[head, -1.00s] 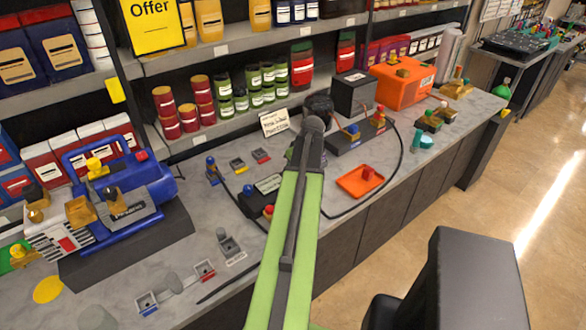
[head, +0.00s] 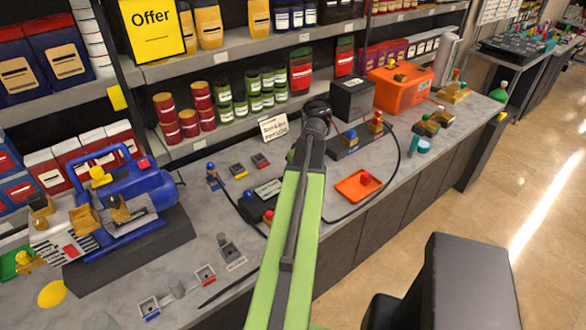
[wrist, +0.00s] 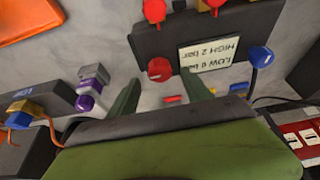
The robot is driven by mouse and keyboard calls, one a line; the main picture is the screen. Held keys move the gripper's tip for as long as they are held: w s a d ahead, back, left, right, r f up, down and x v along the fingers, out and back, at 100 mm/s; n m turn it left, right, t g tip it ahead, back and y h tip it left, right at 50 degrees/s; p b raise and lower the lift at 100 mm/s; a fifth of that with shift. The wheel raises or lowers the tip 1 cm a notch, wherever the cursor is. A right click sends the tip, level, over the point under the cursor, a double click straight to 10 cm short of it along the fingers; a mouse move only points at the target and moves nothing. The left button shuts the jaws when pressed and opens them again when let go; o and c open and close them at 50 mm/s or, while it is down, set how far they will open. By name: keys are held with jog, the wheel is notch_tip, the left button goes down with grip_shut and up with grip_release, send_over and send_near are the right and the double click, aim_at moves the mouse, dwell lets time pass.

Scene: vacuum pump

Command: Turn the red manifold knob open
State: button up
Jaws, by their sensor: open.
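The red manifold knob (wrist: 159,69) sits on the edge of the dark manifold block (wrist: 175,38) in the wrist view. My gripper (wrist: 160,80) is open and empty, with one green finger on each side of the knob's line; I cannot tell whether the tips reach down around it. A blue knob (wrist: 261,56) is on the block's right side, and a pressure label (wrist: 209,53) lies between. Two more red knobs (wrist: 154,10) show at the top edge.
An orange tray (head: 348,188) lies right of the block. A black cable (head: 385,185) curves around it. A blue pump (head: 135,195) stands at the left. A purple-knobbed fitting (wrist: 86,102) lies left of my fingers. A small sign (head: 273,127) stands behind.

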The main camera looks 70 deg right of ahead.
jog(key=p+v, duration=1.1)
jog(key=v, duration=0.3)
jog(key=shift+p, duration=0.3)
jog(key=shift+r, duration=0.1)
